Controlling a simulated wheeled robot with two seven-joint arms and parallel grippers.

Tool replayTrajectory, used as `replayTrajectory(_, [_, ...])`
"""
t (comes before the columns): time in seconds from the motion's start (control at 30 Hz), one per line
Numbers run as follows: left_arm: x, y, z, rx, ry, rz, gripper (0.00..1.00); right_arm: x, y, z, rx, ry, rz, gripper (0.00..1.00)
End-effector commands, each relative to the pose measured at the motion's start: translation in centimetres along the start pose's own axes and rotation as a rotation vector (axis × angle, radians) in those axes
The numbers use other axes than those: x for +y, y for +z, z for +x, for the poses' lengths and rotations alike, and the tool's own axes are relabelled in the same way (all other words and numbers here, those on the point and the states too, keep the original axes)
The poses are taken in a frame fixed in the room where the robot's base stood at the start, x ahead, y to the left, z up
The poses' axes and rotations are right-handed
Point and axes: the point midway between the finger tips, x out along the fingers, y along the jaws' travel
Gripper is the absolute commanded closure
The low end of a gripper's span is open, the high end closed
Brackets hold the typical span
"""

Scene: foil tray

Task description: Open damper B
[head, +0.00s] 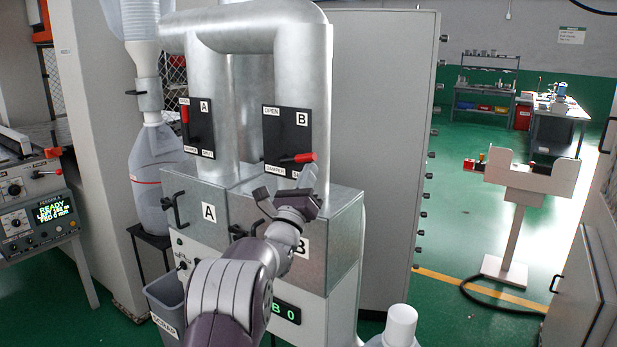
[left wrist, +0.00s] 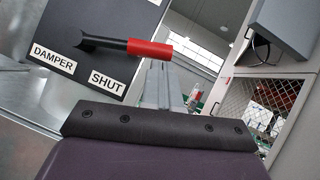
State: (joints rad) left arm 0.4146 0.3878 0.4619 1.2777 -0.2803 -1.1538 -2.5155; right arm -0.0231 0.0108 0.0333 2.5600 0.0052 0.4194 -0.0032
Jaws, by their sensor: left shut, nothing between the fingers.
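Damper B's black panel (head: 286,125) is on the right-hand metal duct, with OPEN at its top left and DAMPER along its bottom. Its lever (head: 300,158) lies roughly level, its red grip sticking out to the right. In the left wrist view the red grip (left wrist: 150,48) is at the top, above the SHUT label (left wrist: 107,82) on the panel (left wrist: 95,22). My left gripper (head: 309,177) is shut and empty, just below the red grip in the head view. In the left wrist view its fingers (left wrist: 162,82) point up towards the grip; contact cannot be told.
Damper A's panel (head: 201,127) is to the left, its red-gripped lever (head: 185,112) upright. Metal boxes with black handles, one marked A (head: 209,212), are below the ducts. A tall grey cabinet (head: 375,150) stands close on the right. A white-capped bottle (head: 400,325) is at the bottom.

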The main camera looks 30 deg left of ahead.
Motion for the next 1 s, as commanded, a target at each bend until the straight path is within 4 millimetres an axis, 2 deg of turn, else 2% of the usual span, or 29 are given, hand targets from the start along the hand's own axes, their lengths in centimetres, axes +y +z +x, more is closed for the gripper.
replayTrajectory(0.33, [-0.4, 0.9, 0.5, -0.002, 0.06, -0.094, 1.0, 0.0, 0.1, 1.2, 0.0, 0.0, 0.0, 0.57])
replayTrajectory(0.6, [-0.8, 3.1, 2.0, -0.003, 0.188, -0.287, 1.0, 0.0, 0.2, 1.9, 0.0, 0.0, 0.0, 0.57])
replayTrajectory(0.77, [-0.8, 4.7, 3.1, -0.001, 0.273, -0.415, 1.0, 0.0, 0.1, 1.0, 0.0, 0.0, 0.0, 0.57])
replayTrajectory(1.0, [-0.2, 7.1, 4.7, -0.001, 0.402, -0.604, 1.0, 0.0, -0.3, -2.3, 0.0, 0.0, 0.0, 0.57])
